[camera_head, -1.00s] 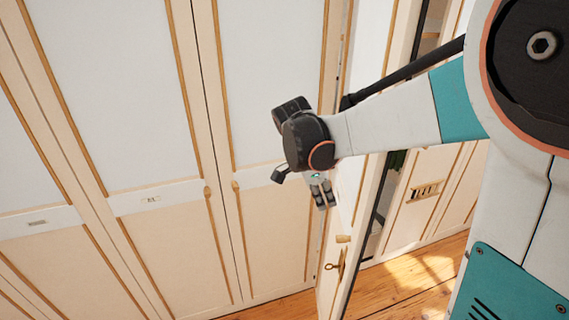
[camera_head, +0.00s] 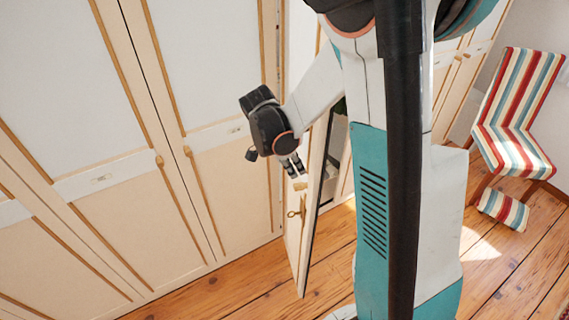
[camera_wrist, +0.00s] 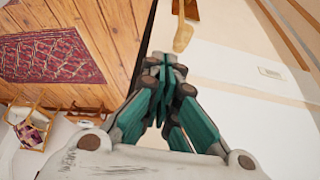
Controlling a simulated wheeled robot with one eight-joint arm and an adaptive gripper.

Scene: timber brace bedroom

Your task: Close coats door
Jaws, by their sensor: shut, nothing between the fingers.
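One cream wardrobe door (camera_head: 302,235) with wood trim stands ajar, its free edge sticking out into the room. It carries a key (camera_head: 297,208) and a small wooden fitting. I cannot read any label that marks it as the coats door. My gripper (camera_head: 292,165) is shut and empty, close to the upper left face of this door, just above the key. In the wrist view my shut fingers (camera_wrist: 165,68) point toward the cream panel near a tan wooden handle (camera_wrist: 182,36). I cannot tell whether they touch. My arm hides the door's upper part.
Closed wardrobe doors (camera_head: 100,180) fill the left. Open plank floor (camera_head: 230,290) lies in front. A striped chair (camera_head: 515,125) stands at the right. The wrist view shows a red patterned rug (camera_wrist: 50,58) and another chair (camera_wrist: 30,125).

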